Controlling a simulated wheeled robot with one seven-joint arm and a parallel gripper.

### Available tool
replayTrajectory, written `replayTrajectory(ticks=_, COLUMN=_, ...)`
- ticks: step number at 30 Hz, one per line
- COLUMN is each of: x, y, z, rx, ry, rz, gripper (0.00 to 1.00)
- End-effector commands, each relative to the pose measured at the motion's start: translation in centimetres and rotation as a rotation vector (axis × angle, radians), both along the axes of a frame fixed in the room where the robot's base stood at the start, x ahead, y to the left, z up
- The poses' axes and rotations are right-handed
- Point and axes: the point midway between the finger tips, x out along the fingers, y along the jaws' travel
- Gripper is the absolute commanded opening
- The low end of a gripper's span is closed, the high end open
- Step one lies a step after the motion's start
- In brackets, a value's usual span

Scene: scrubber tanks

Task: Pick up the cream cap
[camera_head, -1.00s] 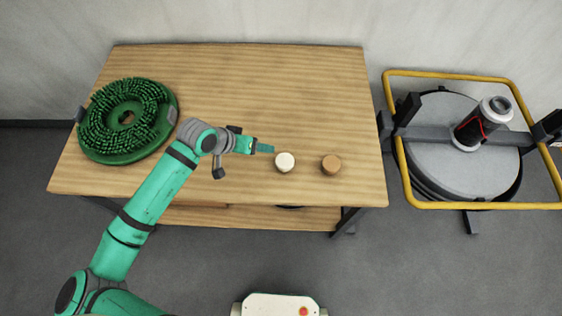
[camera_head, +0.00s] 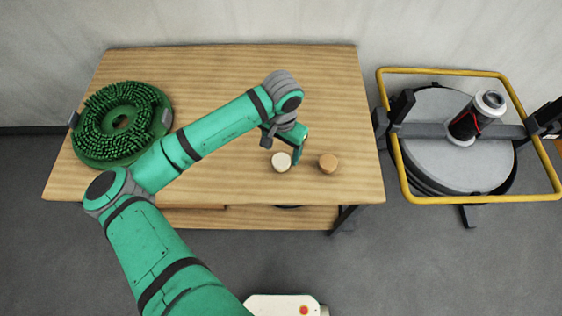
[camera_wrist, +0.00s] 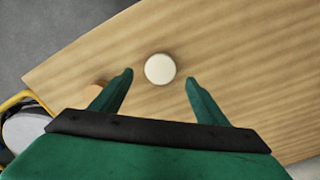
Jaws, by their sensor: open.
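The cream cap (camera_head: 281,161) is a small round pale disc on the wooden table, near its front edge. In the wrist view the cream cap (camera_wrist: 160,69) lies ahead of the fingertips, roughly centred across the gap between them.
A brown cap (camera_head: 328,163) stands just right of the cream cap. A green round brush (camera_head: 120,122) lies at the table's left. The wooden table (camera_head: 225,75) is clear behind. Right of it is a round grey tank lid (camera_head: 450,165) with a yellow rail (camera_head: 398,150).

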Motion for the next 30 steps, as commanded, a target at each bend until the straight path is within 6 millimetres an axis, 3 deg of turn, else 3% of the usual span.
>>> replayTrajectory(ticks=11, x=0.0, y=0.0, z=-2.6, rx=-0.002, ry=0.001, rz=0.000, gripper=0.68)
replayTrajectory(ticks=20, x=0.1, y=0.0, z=-6.5, rx=-0.001, ry=0.001, rz=0.000, gripper=0.68)
replayTrajectory(ticks=27, x=0.1, y=0.0, z=-6.9, rx=-0.001, ry=0.000, rz=-0.001, gripper=0.68)
replayTrajectory(ticks=28, x=0.1, y=0.0, z=-6.9, rx=-0.001, ry=0.000, rz=-0.001, gripper=0.65)
replayTrajectory(ticks=30, x=0.1, y=0.0, z=-6.9, rx=-0.001, ry=0.000, rz=-0.001, gripper=0.49)
